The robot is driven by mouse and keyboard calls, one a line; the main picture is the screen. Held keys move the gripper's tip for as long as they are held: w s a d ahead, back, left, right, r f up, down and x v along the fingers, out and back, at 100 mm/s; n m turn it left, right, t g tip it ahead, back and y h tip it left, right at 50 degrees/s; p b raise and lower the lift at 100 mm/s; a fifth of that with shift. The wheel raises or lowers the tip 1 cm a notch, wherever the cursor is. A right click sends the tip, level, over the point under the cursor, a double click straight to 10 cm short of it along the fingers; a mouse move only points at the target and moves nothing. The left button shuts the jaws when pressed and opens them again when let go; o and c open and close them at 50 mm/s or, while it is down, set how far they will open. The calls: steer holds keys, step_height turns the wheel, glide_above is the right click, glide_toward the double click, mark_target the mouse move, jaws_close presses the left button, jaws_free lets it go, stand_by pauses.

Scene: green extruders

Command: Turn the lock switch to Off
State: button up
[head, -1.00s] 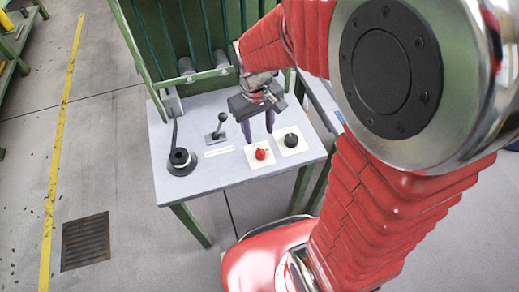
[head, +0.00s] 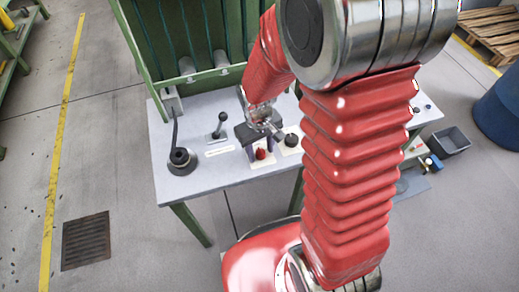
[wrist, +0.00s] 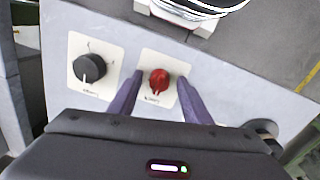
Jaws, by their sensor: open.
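The table's panel carries two rotary switches on white plates. The red switch (head: 261,154) is in the front middle; in the wrist view the red knob (wrist: 159,81) lies between my two purple fingertips. My gripper (head: 262,150) is open, with one finger on each side of the red knob; I cannot tell whether they touch it. The black switch (head: 291,140) is just right of it in the head view, and in the wrist view the black knob (wrist: 89,69) is on the left with its white mark pointing down. The plate labels are too small to read.
On the grey tabletop (head: 215,175) stand a small black lever (head: 219,126) and a round black base with a tall stick (head: 180,158). A green frame (head: 150,70) rises behind. A grey bin (head: 450,142) and a blue barrel (head: 500,110) stand at right.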

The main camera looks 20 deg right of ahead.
steer(key=shift+c, duration=0.4)
steer(key=shift+a, duration=0.1)
steer(key=c, duration=1)
steer(key=shift+o, duration=0.2)
steer(key=shift+m, duration=0.4)
steer(key=m, duration=1.1)
steer(key=shift+w+g, duration=0.15)
steer(key=shift+g, duration=0.15)
steer(key=o, duration=1)
